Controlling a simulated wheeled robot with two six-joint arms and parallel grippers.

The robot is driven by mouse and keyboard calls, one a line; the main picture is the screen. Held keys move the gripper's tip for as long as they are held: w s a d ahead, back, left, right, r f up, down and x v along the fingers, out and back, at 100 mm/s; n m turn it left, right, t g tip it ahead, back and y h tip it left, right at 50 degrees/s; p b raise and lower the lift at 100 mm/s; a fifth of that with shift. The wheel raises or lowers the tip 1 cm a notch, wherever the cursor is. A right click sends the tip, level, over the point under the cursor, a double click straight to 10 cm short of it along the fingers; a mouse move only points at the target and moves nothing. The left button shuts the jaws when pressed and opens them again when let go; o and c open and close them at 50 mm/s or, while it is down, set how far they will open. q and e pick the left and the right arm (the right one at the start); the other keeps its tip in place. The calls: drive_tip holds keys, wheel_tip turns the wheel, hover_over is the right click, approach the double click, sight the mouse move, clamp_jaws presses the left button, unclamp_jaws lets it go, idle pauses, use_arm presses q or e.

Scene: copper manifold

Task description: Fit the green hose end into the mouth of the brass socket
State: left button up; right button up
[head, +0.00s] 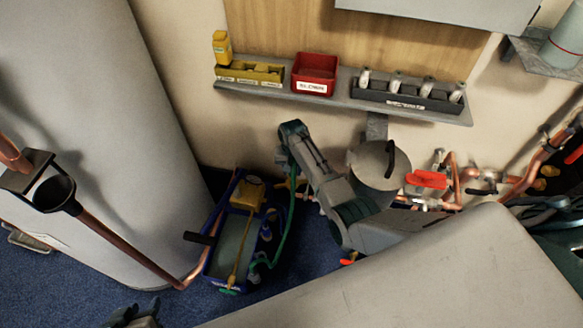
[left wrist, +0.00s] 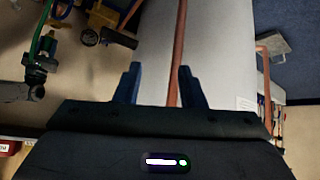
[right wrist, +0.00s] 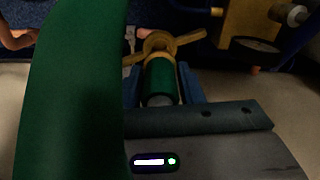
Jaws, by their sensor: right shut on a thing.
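In the right wrist view my right gripper (right wrist: 161,90) is shut on the green hose end (right wrist: 161,78), a short green cylinder with a pale band. A brass ring with side wings (right wrist: 158,43), possibly the brass socket, lies just beyond its tip. I cannot tell whether the end is inside it. The green hose (right wrist: 70,80) fills the left of that view. In the head view the hose (head: 289,215) hangs along the blue tub; the right gripper is largely hidden there. My left gripper (head: 133,318) is at the bottom edge; its fingers are open and empty in the left wrist view (left wrist: 160,85).
The blue tub (head: 212,262) with brass pump parts stands on the carpet beside a large grey tank (head: 100,90). A copper pipe (head: 130,247) runs down between them. A wall shelf (head: 340,99) holds bins. Copper pipes with a red valve handle (head: 426,180) are at right.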

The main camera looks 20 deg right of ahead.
use_arm(q)
drive_tip(key=shift+f, duration=0.1)
use_arm(e)
drive_tip(key=shift+f, duration=0.2)
drive_tip(key=shift+f+b, duration=0.8)
drive_tip(key=shift+f, duration=0.15)
use_arm(q)
drive_tip(key=shift+w+d+f+t+h, duration=0.35)
drive_tip(key=shift+w+d+t, duration=0.1)
drive_tip(key=shift+t, duration=0.45)
use_arm(e)
drive_tip(key=shift+f, duration=0.25)
use_arm(q)
drive_tip(key=shift+n, duration=0.3)
drive_tip(key=shift+r, duration=0.3)
drive_tip(key=shift+f+b, duration=0.35)
drive_tip(key=shift+f, duration=0.1)
use_arm(e)
drive_tip(key=shift+f, duration=0.8)
drive_tip(key=o, duration=1.1)
drive_tip(key=shift+o, duration=0.2)
